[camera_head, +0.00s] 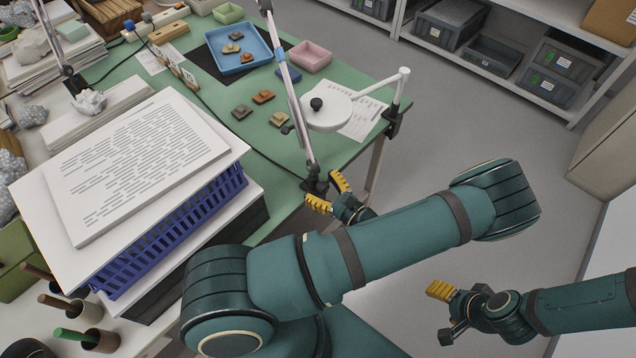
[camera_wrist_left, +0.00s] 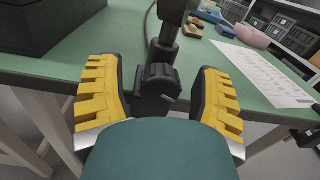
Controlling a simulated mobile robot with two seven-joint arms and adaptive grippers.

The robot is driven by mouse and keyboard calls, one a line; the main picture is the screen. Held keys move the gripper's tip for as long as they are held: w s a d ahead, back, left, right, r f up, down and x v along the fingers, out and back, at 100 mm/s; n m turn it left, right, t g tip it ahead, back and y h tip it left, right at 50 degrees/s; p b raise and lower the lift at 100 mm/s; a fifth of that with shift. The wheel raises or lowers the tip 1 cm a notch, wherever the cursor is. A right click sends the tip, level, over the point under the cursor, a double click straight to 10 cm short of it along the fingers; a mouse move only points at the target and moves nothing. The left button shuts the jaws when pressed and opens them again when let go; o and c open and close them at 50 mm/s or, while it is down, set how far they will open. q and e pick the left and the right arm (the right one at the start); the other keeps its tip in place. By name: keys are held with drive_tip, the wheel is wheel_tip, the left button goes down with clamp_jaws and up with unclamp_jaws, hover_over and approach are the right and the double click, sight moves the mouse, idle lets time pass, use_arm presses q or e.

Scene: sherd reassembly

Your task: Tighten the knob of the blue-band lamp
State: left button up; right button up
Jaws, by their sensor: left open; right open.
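The blue-band lamp has a grey arm (camera_head: 291,85) with a blue band (camera_head: 281,55) and rises from a black clamp (camera_head: 316,186) at the green table's near edge. In the left wrist view, a dark ribbed knob (camera_wrist_left: 160,77) on the clamp sits between my left fingers, with a gap on each side. My left gripper (camera_head: 329,193) is open around the clamp at the table edge; its yellow fingertips (camera_wrist_left: 157,97) also show in the left wrist view. My right gripper (camera_head: 443,314) is open and empty over the floor at lower right, well away from the lamp.
A white round lamp (camera_head: 327,112) is clamped at the table's right corner. Paper stacked on a blue crate (camera_head: 170,232) stands left of my left arm. Sherds lie mid-table (camera_head: 263,97) and in a blue tray (camera_head: 219,60). The floor at right (camera_head: 470,130) is clear.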

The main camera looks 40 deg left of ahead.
use_arm(q)
clamp_jaws()
drive_tip(key=shift+r+m+p, duration=0.15)
drive_tip(key=shift+m+p, duration=0.4)
drive_tip(key=shift+m, duration=0.85)
unclamp_jaws()
